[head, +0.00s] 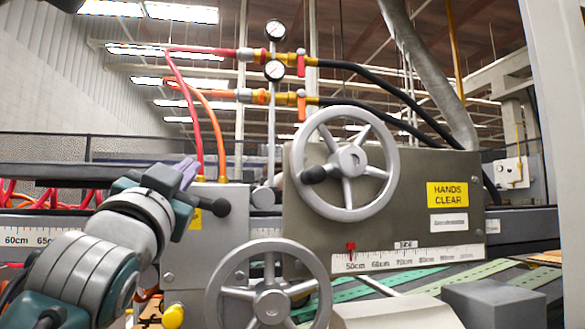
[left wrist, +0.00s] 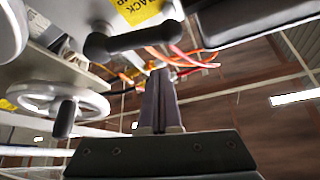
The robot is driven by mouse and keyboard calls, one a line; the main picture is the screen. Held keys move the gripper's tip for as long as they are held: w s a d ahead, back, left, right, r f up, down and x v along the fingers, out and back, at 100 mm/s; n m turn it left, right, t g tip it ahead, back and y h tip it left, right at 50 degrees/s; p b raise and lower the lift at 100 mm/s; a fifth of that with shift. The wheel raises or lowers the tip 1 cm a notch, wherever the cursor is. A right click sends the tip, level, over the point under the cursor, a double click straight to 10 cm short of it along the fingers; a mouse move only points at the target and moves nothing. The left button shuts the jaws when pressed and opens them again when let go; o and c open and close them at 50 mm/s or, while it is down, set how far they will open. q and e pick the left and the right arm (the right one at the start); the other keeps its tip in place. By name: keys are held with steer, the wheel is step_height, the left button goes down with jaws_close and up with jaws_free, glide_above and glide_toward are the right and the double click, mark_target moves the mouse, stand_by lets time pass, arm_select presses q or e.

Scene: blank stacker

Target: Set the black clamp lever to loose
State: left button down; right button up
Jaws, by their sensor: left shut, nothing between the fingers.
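The black clamp lever (head: 217,207) is on the front of the grey box (head: 213,255), left of the big handwheel. Its round end points right in the head view. In the left wrist view the lever (left wrist: 145,40) crosses just beyond my fingertips, its knob to the left. My left gripper (head: 188,168) is shut and empty, its fingers beside the lever; part of the lever is hidden behind my wrist. The shut fingers (left wrist: 160,80) also show in the left wrist view, apart from the lever as far as I can tell. My right gripper is not in view.
A large handwheel (head: 386,160) with a black handle and a lower handwheel (head: 222,291) stand right of the lever. A yellow label (left wrist: 135,9) is near the lever. Red and orange hoses (head: 206,107) run above. A yellow knob (head: 173,316) sits below.

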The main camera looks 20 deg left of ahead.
arm_select(q)
steer(key=d+b+v, duration=0.1)
steer(key=b+v, duration=0.4)
steer(key=v, duration=0.5)
steer(key=shift+w, duration=0.2)
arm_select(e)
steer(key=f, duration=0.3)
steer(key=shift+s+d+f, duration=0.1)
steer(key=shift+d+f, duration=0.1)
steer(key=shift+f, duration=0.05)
